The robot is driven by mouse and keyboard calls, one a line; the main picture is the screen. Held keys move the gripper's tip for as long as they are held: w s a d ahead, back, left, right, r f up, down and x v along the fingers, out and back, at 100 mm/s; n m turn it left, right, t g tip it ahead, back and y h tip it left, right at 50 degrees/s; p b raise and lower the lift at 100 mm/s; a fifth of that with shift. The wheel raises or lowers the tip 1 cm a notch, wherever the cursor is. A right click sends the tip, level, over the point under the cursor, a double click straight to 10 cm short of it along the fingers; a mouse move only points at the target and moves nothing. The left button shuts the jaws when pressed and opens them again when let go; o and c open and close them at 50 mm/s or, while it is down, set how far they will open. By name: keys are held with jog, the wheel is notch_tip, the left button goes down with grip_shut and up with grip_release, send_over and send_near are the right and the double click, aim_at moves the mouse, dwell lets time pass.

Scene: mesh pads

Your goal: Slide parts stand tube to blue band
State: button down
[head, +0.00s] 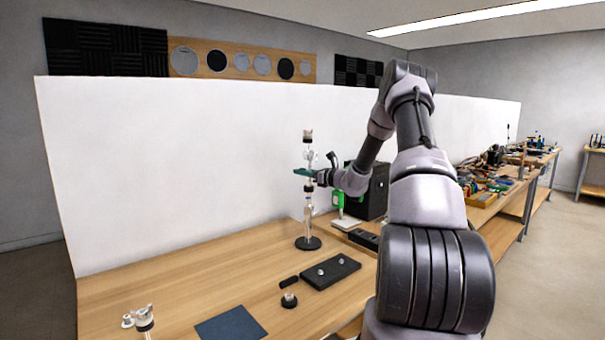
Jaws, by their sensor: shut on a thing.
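The parts stand (308,225) is upright on the wooden table, a thin silvery pole with metal fittings and a round black base. My gripper (306,173) reaches it from the right, at the upper part of the pole. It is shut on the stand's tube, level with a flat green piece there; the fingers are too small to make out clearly. A metal fitting sits at the pole's top, above my gripper. I cannot make out a blue band on the pole at this size.
A black plate with small knobs (331,273), a small black-based part (289,299) and a dark blue mat (230,325) lie in front of the stand. A black box (374,192) stands to its right. A white partition (180,170) rises behind.

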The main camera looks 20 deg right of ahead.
dwell(0.5)
notch_tip(320, 180, down, 3)
jog(key=shift+f, duration=0.2)
jog(key=c, duration=0.7)
grip_release()
jog(key=shift+s, duration=0.15)
jog(key=v, duration=1)
jog(key=shift+s+d, duration=0.2)
jog(key=shift+d, duration=0.05)
